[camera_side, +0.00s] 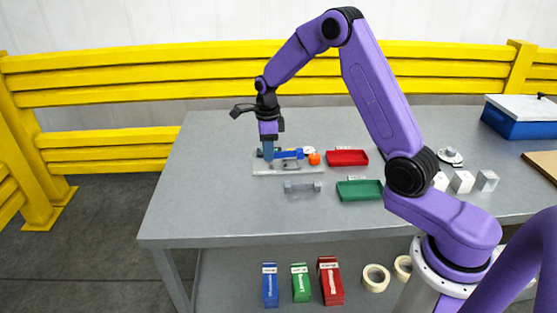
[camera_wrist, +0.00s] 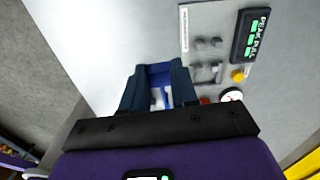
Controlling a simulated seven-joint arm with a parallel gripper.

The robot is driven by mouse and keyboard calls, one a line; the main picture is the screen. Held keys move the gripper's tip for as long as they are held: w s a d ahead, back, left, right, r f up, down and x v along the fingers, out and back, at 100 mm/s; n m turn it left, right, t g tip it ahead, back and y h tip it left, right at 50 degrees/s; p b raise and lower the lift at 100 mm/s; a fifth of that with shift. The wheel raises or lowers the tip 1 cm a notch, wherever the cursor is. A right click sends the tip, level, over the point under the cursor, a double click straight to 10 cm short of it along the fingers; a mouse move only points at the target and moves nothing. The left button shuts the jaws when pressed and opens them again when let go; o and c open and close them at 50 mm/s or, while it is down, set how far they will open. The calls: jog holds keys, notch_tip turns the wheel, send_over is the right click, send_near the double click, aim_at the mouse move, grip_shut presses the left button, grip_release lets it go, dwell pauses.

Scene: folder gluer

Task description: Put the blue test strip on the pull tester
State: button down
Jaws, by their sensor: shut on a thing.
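My gripper (camera_side: 268,158) points down over the table at the left end of the pull tester. In the wrist view my gripper (camera_wrist: 156,95) has its dark blue fingers closed on the blue test strip (camera_wrist: 160,69), which is partly hidden between them. The pull tester has a pale base plate (camera_side: 285,170), grey clamps (camera_wrist: 208,44), a dark display (camera_wrist: 251,36), a yellow-orange knob (camera_side: 314,159) and a round dial (camera_wrist: 231,95). In the wrist view the strip is left of the clamps and apart from them. In the side view, blue shows beside the fingertips; where the strip ends is unclear.
A red tray (camera_side: 347,158) and a green tray (camera_side: 359,190) lie right of the tester. A grey bar-like piece (camera_side: 302,187) lies in front. White blocks (camera_side: 462,182) and a blue box (camera_side: 518,126) stand further right. The table's left part is clear.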

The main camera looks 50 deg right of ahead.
send_near(263, 166)
jog(key=shift+d+f+m, duration=0.1)
jog(key=shift+m, duration=0.2)
jog(key=shift+f, duration=2.95)
jog(key=c, duration=0.8)
grip_release()
jog(key=shift+r, duration=5.05)
